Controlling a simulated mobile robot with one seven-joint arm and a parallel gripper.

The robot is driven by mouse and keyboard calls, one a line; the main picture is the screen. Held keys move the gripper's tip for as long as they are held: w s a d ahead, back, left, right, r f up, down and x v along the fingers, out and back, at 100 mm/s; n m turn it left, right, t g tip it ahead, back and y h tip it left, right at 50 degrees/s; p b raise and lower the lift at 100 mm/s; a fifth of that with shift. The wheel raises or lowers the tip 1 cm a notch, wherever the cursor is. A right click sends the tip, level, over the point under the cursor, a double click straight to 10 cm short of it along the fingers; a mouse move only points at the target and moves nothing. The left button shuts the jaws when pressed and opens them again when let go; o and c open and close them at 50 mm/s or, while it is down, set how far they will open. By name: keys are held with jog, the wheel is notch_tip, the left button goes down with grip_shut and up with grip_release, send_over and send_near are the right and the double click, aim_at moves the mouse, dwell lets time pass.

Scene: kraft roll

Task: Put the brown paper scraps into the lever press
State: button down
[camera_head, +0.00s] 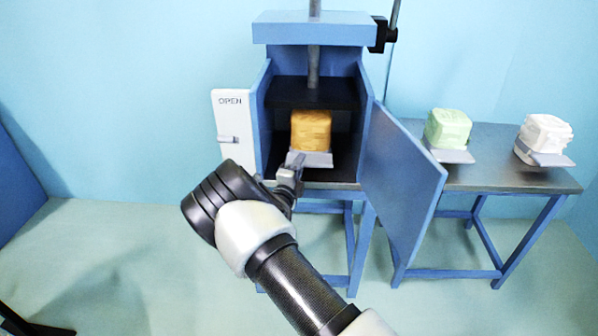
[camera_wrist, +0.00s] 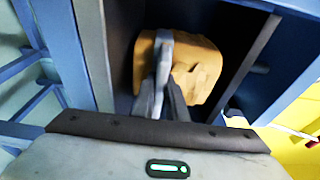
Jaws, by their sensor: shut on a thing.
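The brown paper scraps (camera_head: 311,127) form a block with a grey plate (camera_head: 320,160) at its lower front. The block is inside the open blue lever press (camera_head: 314,30), in front of the dark back and under the dark pressing plate (camera_head: 305,93). I cannot tell whether it touches the chamber floor. My gripper (camera_head: 296,162) reaches in from the front and is shut on the scraps' load at the grey plate.
The press door (camera_head: 403,175) stands open to the right. A white panel marked OPEN (camera_head: 232,130) is on the left. A side table (camera_head: 490,183) holds a green block (camera_head: 447,128) and a white block (camera_head: 545,136), each with a grey plate.

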jog(key=shift+w+b, duration=1.1)
jog(key=shift+w, duration=1.15)
jog(key=shift+f, duration=0.55)
jog(key=c, duration=1.7)
grip_release()
jog(key=shift+f, duration=0.1)
